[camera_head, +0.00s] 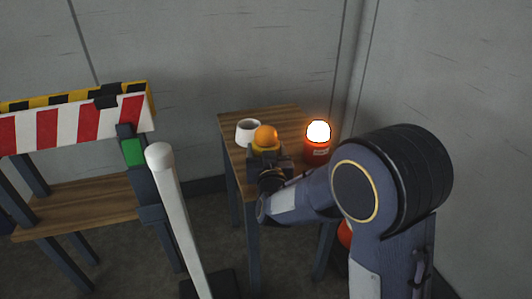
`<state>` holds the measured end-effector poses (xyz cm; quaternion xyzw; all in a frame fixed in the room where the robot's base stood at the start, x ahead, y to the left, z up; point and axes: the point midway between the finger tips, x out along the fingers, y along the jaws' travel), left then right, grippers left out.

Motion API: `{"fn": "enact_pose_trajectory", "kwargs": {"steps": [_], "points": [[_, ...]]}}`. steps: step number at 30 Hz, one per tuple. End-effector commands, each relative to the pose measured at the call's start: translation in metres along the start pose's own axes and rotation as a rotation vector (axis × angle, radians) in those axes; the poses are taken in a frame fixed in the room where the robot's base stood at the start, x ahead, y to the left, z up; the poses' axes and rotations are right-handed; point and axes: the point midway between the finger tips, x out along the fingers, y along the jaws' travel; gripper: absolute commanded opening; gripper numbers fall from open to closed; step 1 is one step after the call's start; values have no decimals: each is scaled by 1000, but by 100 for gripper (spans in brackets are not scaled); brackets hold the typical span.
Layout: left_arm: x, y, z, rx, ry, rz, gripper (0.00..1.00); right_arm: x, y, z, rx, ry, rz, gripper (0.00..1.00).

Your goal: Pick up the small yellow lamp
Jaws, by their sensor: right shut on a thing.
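The small yellow lamp (266,138) has an orange dome on a yellow base. It is upright near the front of a small wooden table (276,115), in the middle of the view. My right gripper (267,157) reaches in from the right and is shut on the lamp's base. The fingers and wrist hide the lamp's lower part, so I cannot tell if it still touches the tabletop. My left gripper is not in view.
A white cup (247,131) stands just left behind the lamp. A red lamp (317,150) with a glowing dome stands to the right. A red-and-white striped barrier (85,125), a wooden bench (85,207) and a white post (178,215) are at left. Grey walls close the back.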

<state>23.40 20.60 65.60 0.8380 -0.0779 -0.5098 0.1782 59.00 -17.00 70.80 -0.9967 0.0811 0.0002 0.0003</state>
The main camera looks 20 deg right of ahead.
Motion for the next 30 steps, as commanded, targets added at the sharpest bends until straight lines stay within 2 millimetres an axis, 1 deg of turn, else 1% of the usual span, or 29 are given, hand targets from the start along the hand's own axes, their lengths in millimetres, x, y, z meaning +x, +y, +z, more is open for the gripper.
{"fn": "enact_pose_trajectory", "kwargs": {"steps": [1,2,5,9,11,12,15,18,21,25,30], "points": [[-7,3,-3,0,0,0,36,0,0,-15,3,5,0,34],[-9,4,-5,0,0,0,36,0,0,-21,3,5,0,34],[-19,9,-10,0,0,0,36,-16,-1,-41,5,4,-3,34],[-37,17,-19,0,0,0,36,-43,-1,-76,6,5,-4,34],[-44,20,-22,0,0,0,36,-56,-1,-89,6,4,-4,34],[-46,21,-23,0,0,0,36,-68,-2,-90,5,1,-6,34],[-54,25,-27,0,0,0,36,-92,-2,-99,3,1,-6,34],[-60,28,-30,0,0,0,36,-111,-2,-106,2,2,-4,34],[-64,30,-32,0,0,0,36,-125,-2,-111,1,2,-3,34],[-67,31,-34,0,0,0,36,-136,-2,-114,0,2,-1,34],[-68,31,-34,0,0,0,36,-140,-2,-114,0,2,0,34]]}}
